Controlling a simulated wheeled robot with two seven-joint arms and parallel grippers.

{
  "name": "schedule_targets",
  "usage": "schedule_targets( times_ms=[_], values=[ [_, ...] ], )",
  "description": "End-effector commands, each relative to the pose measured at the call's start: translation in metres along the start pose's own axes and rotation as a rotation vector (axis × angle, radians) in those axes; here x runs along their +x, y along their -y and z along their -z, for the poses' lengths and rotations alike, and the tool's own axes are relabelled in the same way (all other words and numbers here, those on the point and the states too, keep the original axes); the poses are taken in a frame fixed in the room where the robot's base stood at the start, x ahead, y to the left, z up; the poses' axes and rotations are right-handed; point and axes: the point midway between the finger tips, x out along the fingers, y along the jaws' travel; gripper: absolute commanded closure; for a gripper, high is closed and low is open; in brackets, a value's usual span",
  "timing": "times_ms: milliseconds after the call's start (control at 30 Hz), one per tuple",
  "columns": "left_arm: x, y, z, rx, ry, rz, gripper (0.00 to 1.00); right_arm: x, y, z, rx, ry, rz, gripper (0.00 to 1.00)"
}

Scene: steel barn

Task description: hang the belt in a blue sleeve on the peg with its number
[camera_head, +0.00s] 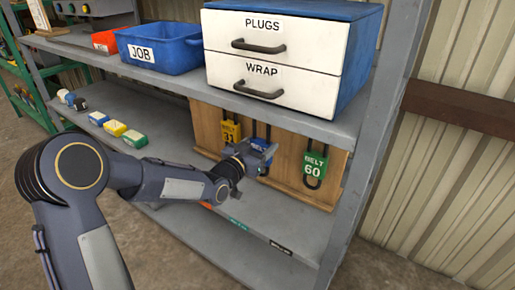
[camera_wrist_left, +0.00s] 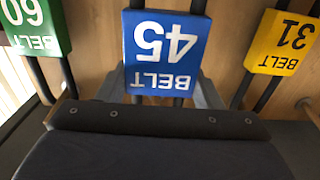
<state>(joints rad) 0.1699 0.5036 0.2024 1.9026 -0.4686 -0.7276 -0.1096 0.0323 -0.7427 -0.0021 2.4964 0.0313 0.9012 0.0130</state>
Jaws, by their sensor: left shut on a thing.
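My left gripper (camera_head: 256,157) is shut on the belt in a blue sleeve (camera_wrist_left: 165,50), holding it close in front of the wooden board (camera_head: 283,150). In the left wrist view the sleeve reads BELT 45, upside down, and the belt's dark strands run past it along the board. The blue sleeve also shows partly behind the gripper in the head view (camera_head: 260,145). The peg behind this belt is hidden, so I cannot tell whether the loop is on it. My right gripper is not in view.
A yellow-sleeved BELT 31 (camera_head: 231,132) and a green-sleeved BELT 60 (camera_head: 314,168) hang on either side on the board. The upper shelf carries a white drawer unit (camera_head: 270,60) and a blue JOB bin (camera_head: 165,47). Small coloured blocks (camera_head: 115,127) lie left on the shelf below.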

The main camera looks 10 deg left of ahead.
Motion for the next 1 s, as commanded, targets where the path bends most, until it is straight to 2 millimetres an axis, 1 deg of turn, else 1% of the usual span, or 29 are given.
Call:
schedule_targets(
  times_ms=[1000],
  values=[
    [0.041,-0.001,0.0,0.0,-0.001,-0.001,0.65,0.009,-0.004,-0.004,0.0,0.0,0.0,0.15]
  ],
)
